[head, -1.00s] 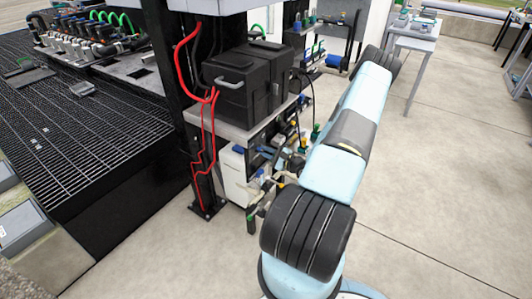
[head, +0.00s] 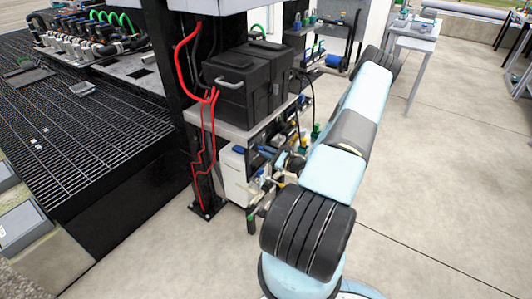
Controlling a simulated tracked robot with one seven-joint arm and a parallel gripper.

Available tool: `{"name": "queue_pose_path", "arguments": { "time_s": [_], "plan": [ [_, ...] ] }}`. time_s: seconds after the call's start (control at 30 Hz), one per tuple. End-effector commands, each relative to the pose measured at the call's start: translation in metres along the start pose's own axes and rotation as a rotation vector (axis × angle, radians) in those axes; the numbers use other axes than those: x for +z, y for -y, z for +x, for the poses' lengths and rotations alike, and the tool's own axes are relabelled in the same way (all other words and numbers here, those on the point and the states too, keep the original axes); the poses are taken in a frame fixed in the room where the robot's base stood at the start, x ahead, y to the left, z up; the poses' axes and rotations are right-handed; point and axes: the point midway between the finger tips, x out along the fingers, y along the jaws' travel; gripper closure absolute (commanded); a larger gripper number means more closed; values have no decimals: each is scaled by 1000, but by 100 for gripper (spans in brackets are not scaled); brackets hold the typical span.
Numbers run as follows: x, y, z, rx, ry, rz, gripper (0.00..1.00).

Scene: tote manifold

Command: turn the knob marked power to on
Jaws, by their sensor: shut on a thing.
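I cannot make out a knob marked power in the head view. Small pipes and valves with blue, yellow and green parts (head: 268,182) crowd the side of the stand under the black case, just left of my arm. They are too small and too covered to tell any knob or its setting. My pale blue arm rises from the bottom and leans to the upper right, past this equipment. My gripper cannot be picked out; the arm and the crowded pipes hide that area.
A black case (head: 238,97) sits on a grey shelf (head: 208,127) beside a dark post with red cables (head: 203,150). A white box (head: 233,182) stands below. Dark grating (head: 85,150) lies left. Open concrete floor (head: 430,190) is right, with a grey table (head: 418,40) behind.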

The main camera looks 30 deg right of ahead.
Motion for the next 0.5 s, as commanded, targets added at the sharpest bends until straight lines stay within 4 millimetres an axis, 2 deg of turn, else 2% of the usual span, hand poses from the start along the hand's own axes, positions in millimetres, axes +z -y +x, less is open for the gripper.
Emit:
{"name": "queue_pose_path", "arguments": {
  "time_s": [0.5],
  "plan": [
    [-1, -1, -1, 2, -3, 493, 100]
  ]
}}
